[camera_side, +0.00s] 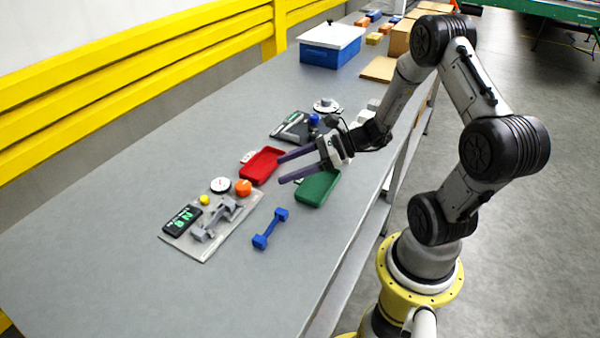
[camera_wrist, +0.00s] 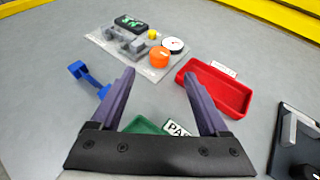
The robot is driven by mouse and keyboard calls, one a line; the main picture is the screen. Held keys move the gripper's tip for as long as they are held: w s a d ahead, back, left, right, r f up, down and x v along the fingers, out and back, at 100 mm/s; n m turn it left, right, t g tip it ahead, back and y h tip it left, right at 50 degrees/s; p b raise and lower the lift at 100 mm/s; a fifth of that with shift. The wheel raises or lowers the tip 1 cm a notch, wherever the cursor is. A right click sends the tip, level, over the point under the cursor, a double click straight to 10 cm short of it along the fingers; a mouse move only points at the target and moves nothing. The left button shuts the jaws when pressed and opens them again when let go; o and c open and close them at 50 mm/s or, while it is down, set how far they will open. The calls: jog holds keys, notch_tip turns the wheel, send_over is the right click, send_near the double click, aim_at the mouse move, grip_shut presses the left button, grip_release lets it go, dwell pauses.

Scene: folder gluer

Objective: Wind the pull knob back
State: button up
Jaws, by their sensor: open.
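A grey plate (camera_side: 188,246) on the bench carries a small test device. On it are a round orange knob (camera_side: 243,187), a yellow button (camera_side: 205,200), a white dial (camera_side: 220,185), a black display (camera_side: 181,221) with green characters, and grey clamps (camera_side: 215,222). The orange knob also shows in the wrist view (camera_wrist: 159,56), beside the dial (camera_wrist: 173,45). No label tells which part is the pull knob; the orange one looks most like it. My gripper (camera_side: 280,171) is open and empty above the trays, apart from the device. Its fingers (camera_wrist: 160,73) point towards the plate.
A red tray (camera_side: 262,166) and a green tray (camera_side: 318,188) lie near my gripper. A blue dumbbell-shaped piece (camera_side: 270,229) lies beside the plate. A dark device (camera_side: 291,128) with a blue ball stands behind. The near bench is clear.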

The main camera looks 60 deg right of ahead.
jog(key=v, duration=0.3)
jog(key=w+a+r+n+g+y, duration=0.2)
jog(key=a+r+n, duration=0.2)
jog(key=a+r, duration=0.15)
jog(key=s+a+r+n+g+h, duration=0.2)
jog(key=s+a+r+n+g, duration=0.4)
jog(key=s+a+n, duration=0.5)
jog(key=shift+s+a+r+n+h, duration=0.35)
jog(key=shift+a+r+n, duration=0.55)
jog(key=shift+n, duration=0.9)
jog(key=shift+d+r, duration=0.15)
